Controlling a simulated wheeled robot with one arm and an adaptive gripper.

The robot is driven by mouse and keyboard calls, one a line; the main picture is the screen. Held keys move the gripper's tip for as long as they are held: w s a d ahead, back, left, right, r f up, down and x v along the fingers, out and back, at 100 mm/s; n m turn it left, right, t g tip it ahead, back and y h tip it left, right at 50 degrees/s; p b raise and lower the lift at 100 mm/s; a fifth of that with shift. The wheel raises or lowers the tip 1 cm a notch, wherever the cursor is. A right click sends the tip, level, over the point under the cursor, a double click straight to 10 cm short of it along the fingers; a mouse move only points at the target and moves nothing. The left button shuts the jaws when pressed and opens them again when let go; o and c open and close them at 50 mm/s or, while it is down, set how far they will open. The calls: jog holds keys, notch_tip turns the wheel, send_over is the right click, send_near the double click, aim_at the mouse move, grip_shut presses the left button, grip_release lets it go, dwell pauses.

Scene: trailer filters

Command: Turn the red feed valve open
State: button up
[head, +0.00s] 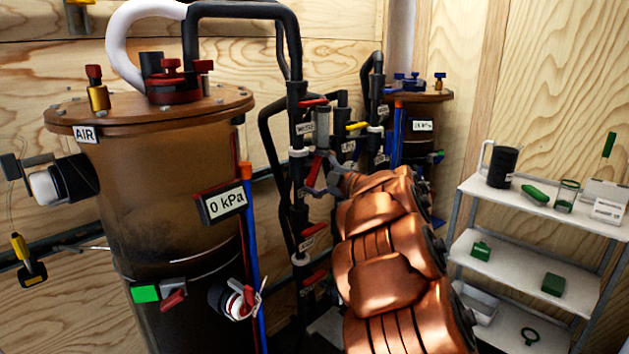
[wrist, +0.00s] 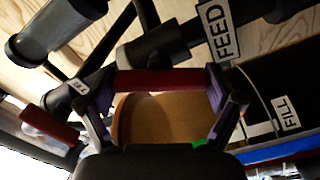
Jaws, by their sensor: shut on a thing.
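The red feed valve handle (wrist: 165,80) is a red bar spanning between my fingertips in the wrist view, beside a black pipe with a white FEED label (wrist: 224,38). My gripper (wrist: 166,92) is shut on this handle, one finger at each end. In the head view my gripper (head: 323,178) is at the black pipe stack in the middle, with the red handle (head: 314,168) partly hidden by the fingers. My copper-coloured arm reaches there from the lower right.
A large brown filter tank (head: 165,190) with a 0 kPa display (head: 226,204) stands at the left. Other red valve handles (head: 314,102) sit above and below my gripper. A smaller tank (head: 422,130) is behind. A white shelf (head: 535,207) holds several items at the right.

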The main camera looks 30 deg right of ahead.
jog(key=n+b, duration=0.3)
jog(key=n, duration=0.2)
jog(key=shift+b, duration=0.35)
dwell(0.4)
jog(key=o, duration=0.8)
jog(key=shift+s, duration=0.1)
jog(key=v, duration=1.2)
jog(key=shift+r, duration=0.15)
